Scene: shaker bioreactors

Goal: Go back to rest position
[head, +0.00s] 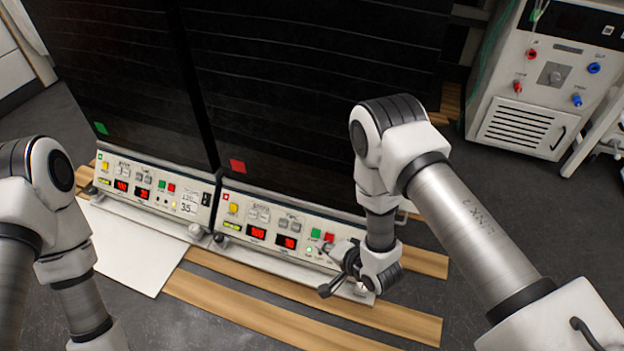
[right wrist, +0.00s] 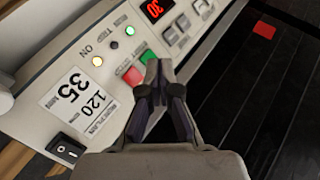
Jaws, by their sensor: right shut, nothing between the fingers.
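My right gripper (head: 338,268) is shut and empty at the right end of the right shaker's control panel (head: 272,222). In the right wrist view its fingertips (right wrist: 158,68) are together beside the green button (right wrist: 148,56) and red button (right wrist: 133,76). Whether they touch the panel I cannot tell. A green lamp (right wrist: 129,31) is lit there, with a rocker switch (right wrist: 67,147) and a 120/35 label (right wrist: 79,106) nearby. The left shaker's panel (head: 150,190) stands alongside. My left arm shows at the left edge, but its gripper is out of view.
Dark shaker doors (head: 300,90) rise behind the panels. A white board (head: 125,250) and wooden strips (head: 270,318) lie on the grey floor in front. A white instrument cabinet (head: 535,85) stands at the back right.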

